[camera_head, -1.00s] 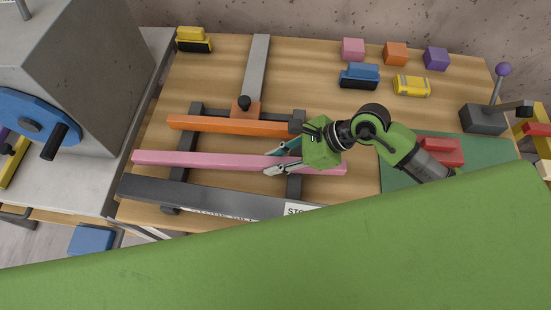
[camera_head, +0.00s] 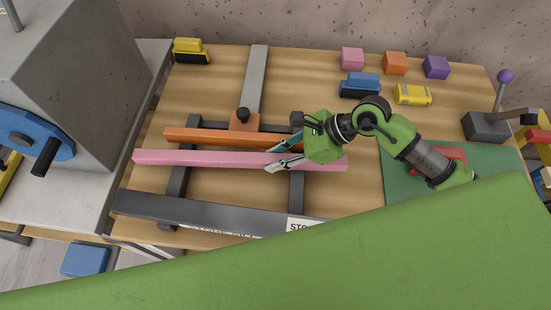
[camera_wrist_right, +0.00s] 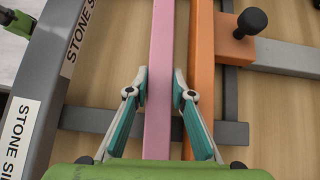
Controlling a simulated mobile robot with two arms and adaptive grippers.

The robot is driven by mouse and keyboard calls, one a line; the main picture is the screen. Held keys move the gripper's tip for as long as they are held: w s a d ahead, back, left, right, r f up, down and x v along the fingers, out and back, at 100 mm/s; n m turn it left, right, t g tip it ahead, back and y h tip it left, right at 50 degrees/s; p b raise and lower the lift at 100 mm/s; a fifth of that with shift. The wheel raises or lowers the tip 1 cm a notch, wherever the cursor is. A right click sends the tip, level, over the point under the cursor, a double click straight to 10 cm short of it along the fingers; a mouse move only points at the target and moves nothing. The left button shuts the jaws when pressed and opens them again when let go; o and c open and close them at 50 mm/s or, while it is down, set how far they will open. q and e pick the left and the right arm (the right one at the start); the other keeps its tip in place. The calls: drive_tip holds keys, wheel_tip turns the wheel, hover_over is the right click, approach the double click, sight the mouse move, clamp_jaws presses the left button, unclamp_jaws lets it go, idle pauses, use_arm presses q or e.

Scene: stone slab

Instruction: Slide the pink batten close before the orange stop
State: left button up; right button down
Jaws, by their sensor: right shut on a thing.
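The pink batten (camera_head: 190,158) lies across the two dark crossbars in the head view, roughly parallel to the orange stop (camera_head: 205,136) behind it. A narrow gap shows between them in the right wrist view, where the batten (camera_wrist_right: 160,40) runs left of the stop (camera_wrist_right: 203,70). My right gripper (camera_head: 269,161) is shut on the batten toward its right end. In the wrist view its fingers (camera_wrist_right: 160,82) flank the batten, one finger between it and the stop.
A grey rail (camera_head: 190,208) labelled with stone-side lettering lies in front. A black knob (camera_head: 243,114) sits on the stop's orange block. Coloured blocks, such as the purple one (camera_head: 436,67), stand at the back. A grey machine (camera_head: 90,80) with a blue wheel stands left.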

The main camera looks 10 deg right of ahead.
drive_tip(key=c, duration=1.7)
unclamp_jaws()
drive_tip(key=v, duration=1.2)
drive_tip(key=shift+s, duration=0.1)
